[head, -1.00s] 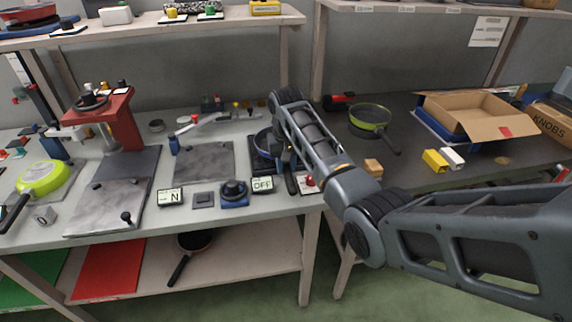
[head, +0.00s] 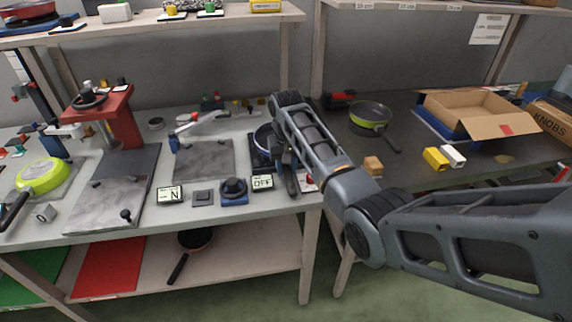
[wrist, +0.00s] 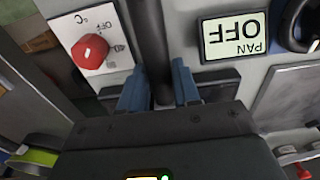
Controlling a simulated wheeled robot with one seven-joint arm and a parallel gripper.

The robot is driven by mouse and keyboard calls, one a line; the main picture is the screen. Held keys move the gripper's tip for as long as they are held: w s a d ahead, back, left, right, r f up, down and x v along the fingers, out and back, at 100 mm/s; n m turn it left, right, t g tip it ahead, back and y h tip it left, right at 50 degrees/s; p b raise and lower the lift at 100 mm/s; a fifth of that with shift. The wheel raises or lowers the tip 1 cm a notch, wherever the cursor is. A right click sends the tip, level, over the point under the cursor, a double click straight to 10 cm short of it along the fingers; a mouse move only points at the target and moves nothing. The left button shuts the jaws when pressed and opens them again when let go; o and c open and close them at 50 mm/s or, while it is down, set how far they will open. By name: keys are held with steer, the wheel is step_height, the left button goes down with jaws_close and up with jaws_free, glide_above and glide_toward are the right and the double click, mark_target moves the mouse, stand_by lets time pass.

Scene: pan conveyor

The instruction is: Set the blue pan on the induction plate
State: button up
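The blue pan (head: 262,136) is at the dark induction plate (head: 257,161), on the right part of the grey table in the head view. My arm hides much of the pan; I cannot tell whether its base touches the plate. Its dark handle points toward the table's front edge and shows in the wrist view as the pan handle (wrist: 152,40). My gripper (wrist: 160,92) has its two blue fingers on either side of that handle, close against it. A display reading PAN OFF (wrist: 235,36) is beside it; it also shows in the head view (head: 262,182).
A red knob (wrist: 90,51) on a white panel is close to the fingers. A blue-based dial (head: 234,189) and an N display (head: 170,195) line the front edge. A green pan (head: 370,116) and an open carton (head: 470,112) are on the right table.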

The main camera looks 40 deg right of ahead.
steer(key=o, duration=0.4)
steer(key=shift+r, duration=0.1)
steer(key=shift+o, duration=0.2)
steer(key=shift+s+a+r+b, duration=0.1)
steer(key=shift+r+b, duration=0.1)
steer(key=shift+r, duration=1.8)
steer(key=shift+s+a+r+b, duration=0.1)
steer(key=shift+r+b, duration=0.05)
steer(key=shift+r, duration=1.8)
steer(key=shift+w, duration=0.1)
